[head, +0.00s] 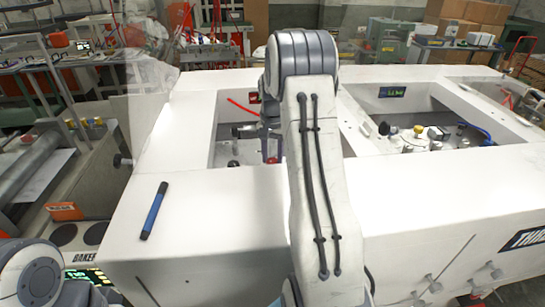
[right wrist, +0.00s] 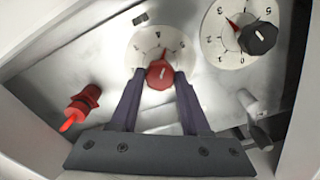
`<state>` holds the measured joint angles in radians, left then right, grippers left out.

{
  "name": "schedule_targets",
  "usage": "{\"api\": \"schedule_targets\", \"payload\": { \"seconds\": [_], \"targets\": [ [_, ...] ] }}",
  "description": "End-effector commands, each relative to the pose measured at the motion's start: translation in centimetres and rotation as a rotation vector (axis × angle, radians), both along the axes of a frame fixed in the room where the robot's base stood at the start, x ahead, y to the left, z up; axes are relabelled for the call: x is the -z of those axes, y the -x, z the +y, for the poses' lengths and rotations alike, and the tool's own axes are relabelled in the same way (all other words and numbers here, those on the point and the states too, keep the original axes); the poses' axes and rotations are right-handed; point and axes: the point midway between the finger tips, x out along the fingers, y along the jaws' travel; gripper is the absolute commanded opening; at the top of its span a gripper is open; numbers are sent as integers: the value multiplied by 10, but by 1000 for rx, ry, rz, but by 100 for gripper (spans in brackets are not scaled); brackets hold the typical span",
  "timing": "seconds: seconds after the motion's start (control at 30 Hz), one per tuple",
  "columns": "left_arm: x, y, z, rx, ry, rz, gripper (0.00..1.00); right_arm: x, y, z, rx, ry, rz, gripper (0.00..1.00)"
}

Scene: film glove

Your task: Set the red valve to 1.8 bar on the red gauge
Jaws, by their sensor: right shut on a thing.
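In the right wrist view, the red valve knob (right wrist: 160,76) has a pale pointer line and sits over a white round dial (right wrist: 143,46). A small red needle tip shows above the knob; the dial's figures are too blurred to read. My right gripper (right wrist: 160,79) is shut on the red knob, one dark finger on each side. My left gripper is out of view.
A second dial (right wrist: 213,30) with a black knob (right wrist: 258,38) lies close at right. A red fitting (right wrist: 80,106) sticks out at left. White walls (head: 199,120) surround the opening. A blue marker (head: 154,211) lies on the machine's front ledge.

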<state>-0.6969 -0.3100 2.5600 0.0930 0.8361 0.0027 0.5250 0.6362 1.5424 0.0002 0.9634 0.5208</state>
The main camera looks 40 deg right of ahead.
Motion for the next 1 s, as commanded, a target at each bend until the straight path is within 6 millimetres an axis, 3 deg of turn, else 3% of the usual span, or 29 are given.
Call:
{"api": "schedule_targets", "payload": {
  "seconds": [1.0],
  "targets": [
    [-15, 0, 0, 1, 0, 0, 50, -1, -1, -1, -898, 2, -2, 0]
  ]
}}
